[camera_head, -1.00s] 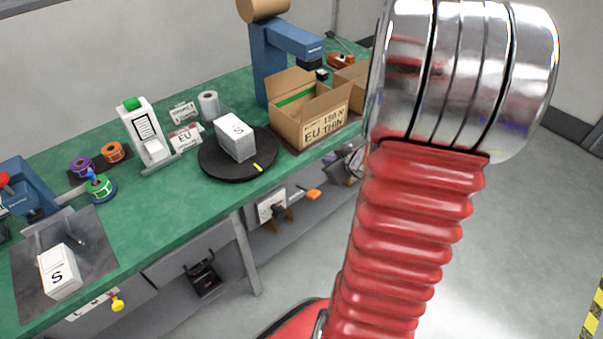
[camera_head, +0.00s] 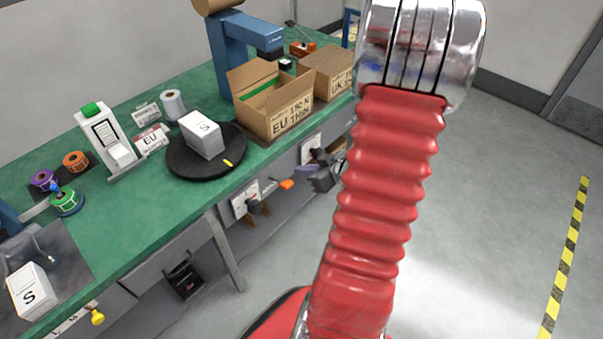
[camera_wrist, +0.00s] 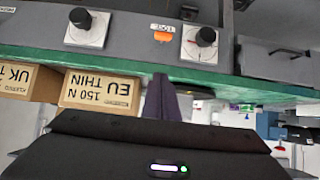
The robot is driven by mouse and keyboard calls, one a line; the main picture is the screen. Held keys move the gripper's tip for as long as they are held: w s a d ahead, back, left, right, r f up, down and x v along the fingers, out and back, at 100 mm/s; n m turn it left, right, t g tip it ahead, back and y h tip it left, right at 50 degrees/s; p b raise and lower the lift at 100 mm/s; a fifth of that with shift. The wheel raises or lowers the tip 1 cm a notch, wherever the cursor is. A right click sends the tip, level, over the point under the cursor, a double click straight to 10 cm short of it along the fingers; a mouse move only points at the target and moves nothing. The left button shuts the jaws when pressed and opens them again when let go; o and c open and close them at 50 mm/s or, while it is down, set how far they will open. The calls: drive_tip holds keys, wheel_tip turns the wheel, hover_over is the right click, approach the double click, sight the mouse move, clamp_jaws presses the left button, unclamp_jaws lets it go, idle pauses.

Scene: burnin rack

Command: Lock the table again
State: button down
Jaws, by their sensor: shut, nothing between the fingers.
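The round black turntable (camera_head: 180,166) with a yellow mark at its front rim sits on the green bench, with a white box marked S (camera_head: 201,134) on it. My gripper (camera_wrist: 163,82) is shut and empty, apart from the knobs. In the head view it is partly hidden by my arm.
An open EU THIN carton (camera_head: 273,110) and a UK carton (camera_head: 327,72) stand near the bench's right end. Another S box (camera_head: 31,291) is at front left, near a yellow knob (camera_head: 97,318). Floor to the right is clear up to yellow-black tape (camera_head: 567,255).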

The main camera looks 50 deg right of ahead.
hover_over(291, 186)
drive_tip(key=w, duration=0.1)
drive_tip(key=f, duration=0.5)
drive_tip(key=shift+a, duration=0.25)
drive_tip(key=shift+s+f, duration=0.2)
drive_tip(key=shift+f, duration=1.05)
drive_tip(key=shift+s+f, duration=0.3)
drive_tip(key=shift+f, duration=0.5)
drive_tip(key=shift+d, duration=0.3)
drive_tip(key=shift+a, duration=0.15)
drive_tip(key=shift+s, duration=0.1)
